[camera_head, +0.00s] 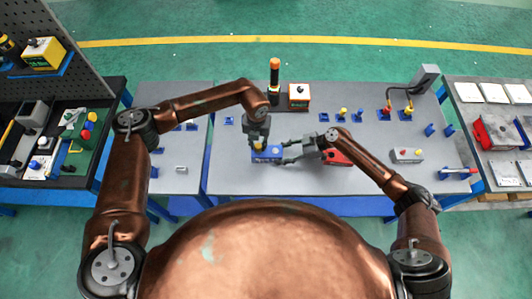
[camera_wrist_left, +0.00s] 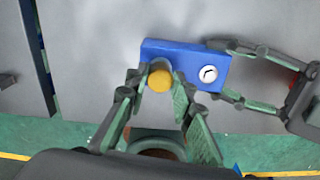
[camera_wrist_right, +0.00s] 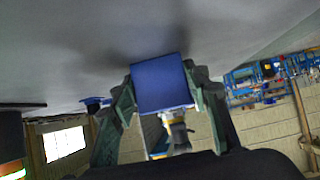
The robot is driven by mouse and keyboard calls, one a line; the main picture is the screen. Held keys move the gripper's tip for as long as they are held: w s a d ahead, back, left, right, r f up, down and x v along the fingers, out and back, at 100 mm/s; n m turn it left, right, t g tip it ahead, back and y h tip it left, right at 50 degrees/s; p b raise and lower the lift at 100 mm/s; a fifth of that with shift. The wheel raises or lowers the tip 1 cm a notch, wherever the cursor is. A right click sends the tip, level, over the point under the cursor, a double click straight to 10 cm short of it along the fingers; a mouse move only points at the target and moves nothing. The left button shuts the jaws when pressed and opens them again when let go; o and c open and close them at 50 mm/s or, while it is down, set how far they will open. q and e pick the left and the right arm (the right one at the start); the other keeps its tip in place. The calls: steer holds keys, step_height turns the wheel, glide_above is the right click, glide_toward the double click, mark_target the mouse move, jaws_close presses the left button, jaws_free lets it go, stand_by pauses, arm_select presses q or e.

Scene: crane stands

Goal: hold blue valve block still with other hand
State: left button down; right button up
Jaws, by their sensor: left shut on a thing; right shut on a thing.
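The blue valve block (camera_head: 268,157) lies on the grey table in front of me. In the left wrist view the block (camera_wrist_left: 182,53) has a yellow knob (camera_wrist_left: 160,81) near one end and a round white gauge (camera_wrist_left: 208,73) near the other. My left gripper (camera_head: 259,147) reaches down from above and is shut on the yellow knob. My right gripper (camera_head: 285,153) comes from the right and is shut on the gauge end of the block. In the right wrist view the blue end face (camera_wrist_right: 160,84) sits between both fingers.
An orange-topped cylinder (camera_head: 275,72) and a white-and-orange box (camera_head: 299,96) stand at the back. A grey button box (camera_head: 406,155) is to the right. The table front left of the block is clear.

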stand_by(0.3)
arm_select(q)
steer(key=n, duration=0.5)
steer(key=shift+r, duration=0.1)
steer(key=shift+n, duration=0.3)
steer(key=n, duration=0.5)
steer(key=n, duration=0.5)
stand_by(0.4)
